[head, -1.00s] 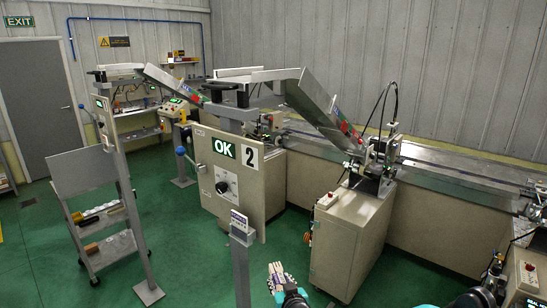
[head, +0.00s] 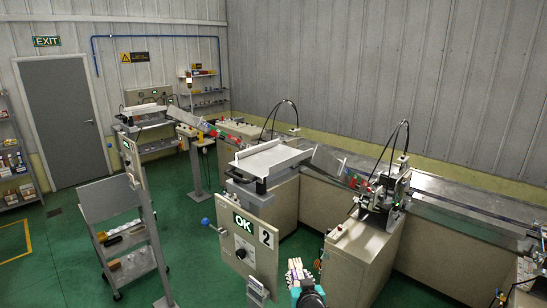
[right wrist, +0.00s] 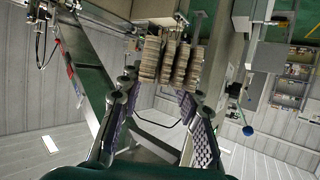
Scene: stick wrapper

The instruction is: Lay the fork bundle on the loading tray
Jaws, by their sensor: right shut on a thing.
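My right gripper (head: 298,272) is at the bottom of the head view, in front of the machine marked 2, and is shut on the fork bundle. In the right wrist view the fork bundle (right wrist: 166,60) shows as several pale wooden stacks beyond the two dark, ribbed fingers of the gripper (right wrist: 155,118). The loading tray, seemingly the pale flat tray (head: 268,160) on top of machine 2, lies farther away and above the gripper in the picture. The bundle is apart from it. My left gripper is not in view.
The panel (head: 245,240) with the green OK sign stands just left of my gripper. A cream cabinet (head: 355,260) stands to the right. A sloping metal chute (head: 338,165) runs right of the tray. A grey trolley (head: 125,240) stands at left on open green floor.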

